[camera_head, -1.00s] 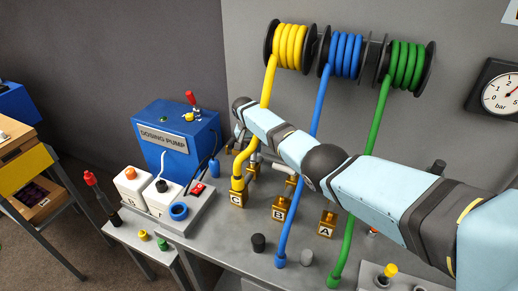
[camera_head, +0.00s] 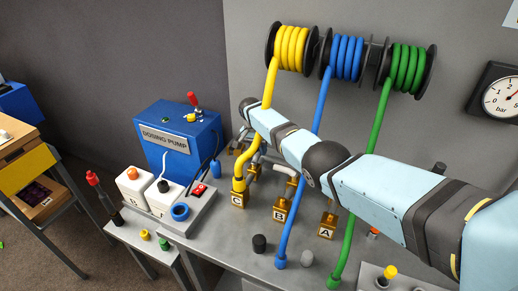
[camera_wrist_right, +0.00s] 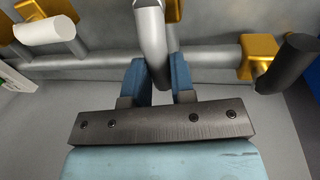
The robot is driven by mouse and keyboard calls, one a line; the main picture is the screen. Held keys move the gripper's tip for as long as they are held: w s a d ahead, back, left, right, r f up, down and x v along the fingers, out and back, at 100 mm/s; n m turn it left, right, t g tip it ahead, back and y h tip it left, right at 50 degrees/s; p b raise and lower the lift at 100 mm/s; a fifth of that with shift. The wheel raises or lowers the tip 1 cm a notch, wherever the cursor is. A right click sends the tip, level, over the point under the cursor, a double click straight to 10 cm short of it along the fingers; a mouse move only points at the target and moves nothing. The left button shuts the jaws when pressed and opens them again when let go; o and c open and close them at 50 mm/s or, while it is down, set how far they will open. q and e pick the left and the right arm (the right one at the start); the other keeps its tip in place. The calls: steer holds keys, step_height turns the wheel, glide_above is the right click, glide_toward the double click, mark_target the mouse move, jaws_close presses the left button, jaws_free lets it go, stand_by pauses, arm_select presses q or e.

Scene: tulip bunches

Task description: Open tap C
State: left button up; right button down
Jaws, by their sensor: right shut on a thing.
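The brass block labelled C (camera_head: 239,199) stands on the grey bench, with the yellow hose (camera_head: 239,172) running into it. Blocks B (camera_head: 280,213) and A (camera_head: 326,231) stand to its right, beside the blue and green hoses. My right arm reaches across in front of the hoses, and its hand is mostly hidden behind the arm in the head view. In the right wrist view my right gripper (camera_wrist_right: 158,72) has its blue fingers on either side of a grey bar-like handle (camera_wrist_right: 151,40), closed on it. Which tap this handle belongs to is not clear. My left gripper is not in view.
A white handle (camera_wrist_right: 46,30) and a dark handle (camera_wrist_right: 290,62) sit on brass fittings either side of the gripper. A grey pipe (camera_wrist_right: 100,60) runs behind it. The blue dosing pump (camera_head: 180,135) stands left. Hose reels (camera_head: 345,57) hang on the wall.

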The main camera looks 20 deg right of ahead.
steer(key=c, duration=1)
jaws_free()
steer(key=shift+r, duration=0.1)
steer(key=r, duration=0.4)
steer(key=w+r, duration=0.1)
steer(key=r, duration=0.2)
steer(key=shift+a+r, duration=0.1)
steer(key=shift+a, duration=0.3)
